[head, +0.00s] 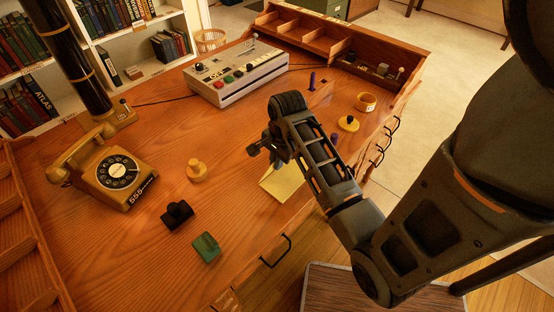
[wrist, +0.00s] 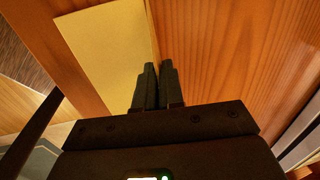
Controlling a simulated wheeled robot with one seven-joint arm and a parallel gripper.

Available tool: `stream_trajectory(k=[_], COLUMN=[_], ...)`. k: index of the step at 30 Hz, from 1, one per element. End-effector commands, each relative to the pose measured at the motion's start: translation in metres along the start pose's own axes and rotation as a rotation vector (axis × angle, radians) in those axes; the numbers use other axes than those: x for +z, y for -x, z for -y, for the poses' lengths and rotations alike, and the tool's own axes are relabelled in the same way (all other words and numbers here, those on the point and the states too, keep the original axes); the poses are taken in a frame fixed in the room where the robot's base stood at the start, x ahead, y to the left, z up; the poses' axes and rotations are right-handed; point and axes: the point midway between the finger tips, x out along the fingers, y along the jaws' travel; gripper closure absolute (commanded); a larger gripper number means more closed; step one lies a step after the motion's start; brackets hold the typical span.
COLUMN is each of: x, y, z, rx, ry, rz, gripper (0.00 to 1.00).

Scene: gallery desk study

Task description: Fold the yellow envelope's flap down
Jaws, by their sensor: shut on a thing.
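The yellow envelope (head: 284,183) lies on the wooden desk near its front edge, partly hidden by my arm in the head view. In the wrist view the envelope (wrist: 108,50) fills the upper left, with a thin pale edge along its right side. My gripper (wrist: 156,68) is at that right edge, its two fingers almost together. It is shut on the envelope's flap, which shows only as a thin edge between the fingertips. In the head view my gripper (head: 260,148) is just beyond the envelope, and its grip is too small to make out.
A black stamp-like object (head: 177,214), a green block (head: 206,247) and a yellow knobbed piece (head: 197,171) stand left of the envelope. A yellow telephone (head: 104,168) is farther left. A button console (head: 236,75) stands behind. A yellow ring (head: 366,102) is at the right.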

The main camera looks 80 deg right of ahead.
Motion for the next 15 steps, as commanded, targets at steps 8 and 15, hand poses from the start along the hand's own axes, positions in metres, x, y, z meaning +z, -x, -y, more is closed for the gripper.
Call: stream_trajectory(k=[8,15], x=[0.0,-0.0006], y=[0.0001,0.0001], z=[0.0,-0.0033], rx=[-0.001,-0.044], ry=[0.0,-0.001], rz=[0.0,-0.001], gripper=[1.0,1.0])
